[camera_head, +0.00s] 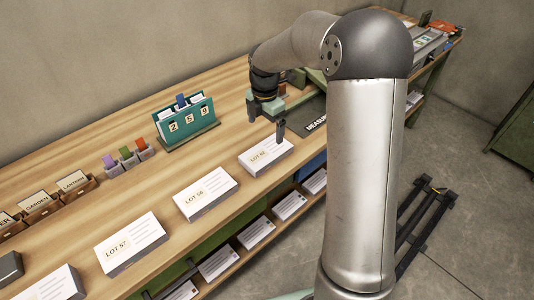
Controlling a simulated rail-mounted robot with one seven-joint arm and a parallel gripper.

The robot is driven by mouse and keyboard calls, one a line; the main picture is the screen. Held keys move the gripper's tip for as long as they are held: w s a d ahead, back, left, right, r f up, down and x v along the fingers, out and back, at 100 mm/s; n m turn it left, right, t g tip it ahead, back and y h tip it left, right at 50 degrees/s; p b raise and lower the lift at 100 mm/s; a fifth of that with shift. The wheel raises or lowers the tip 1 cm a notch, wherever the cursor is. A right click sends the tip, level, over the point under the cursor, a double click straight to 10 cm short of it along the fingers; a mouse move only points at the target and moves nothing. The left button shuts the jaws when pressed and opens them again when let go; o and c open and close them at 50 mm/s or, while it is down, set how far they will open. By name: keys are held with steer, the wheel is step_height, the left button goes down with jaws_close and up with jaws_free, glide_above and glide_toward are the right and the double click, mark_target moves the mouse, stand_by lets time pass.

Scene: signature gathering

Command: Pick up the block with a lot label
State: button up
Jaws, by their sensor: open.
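Several white blocks with lot labels lie in a row on the wooden table. The block at the right end (268,158) has a small label that is hard to read. To its left are the LOT 56 block (207,195) and the LOT 57 block (131,244). Another white block (50,286) is cut off at the bottom left. My gripper (266,125) is open, with nothing seen between its fingers. It is at the far side of the right-end block. One finger overlaps that block's back edge in the picture; I cannot tell if they touch.
A teal holder with number cards (187,122) stands behind the row, with small coloured pieces (127,155) to its left. Labelled wooden boxes (76,185) sit at the far left. A dark mat (316,124) lies right of my gripper. More white blocks (289,205) lie on the shelf below.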

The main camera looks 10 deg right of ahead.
glide_above(266, 151)
steer(key=f, duration=0.4)
steer(key=shift+w+f, duration=0.2)
steer(key=shift+f, duration=0.05)
steer(key=shift+s+f+p, duration=0.2)
steer(key=shift+f+p, duration=0.3)
steer(key=shift+f, duration=2.1)
steer(key=c, duration=1.2)
steer(key=shift+o, duration=0.2)
steer(key=shift+r, duration=0.1)
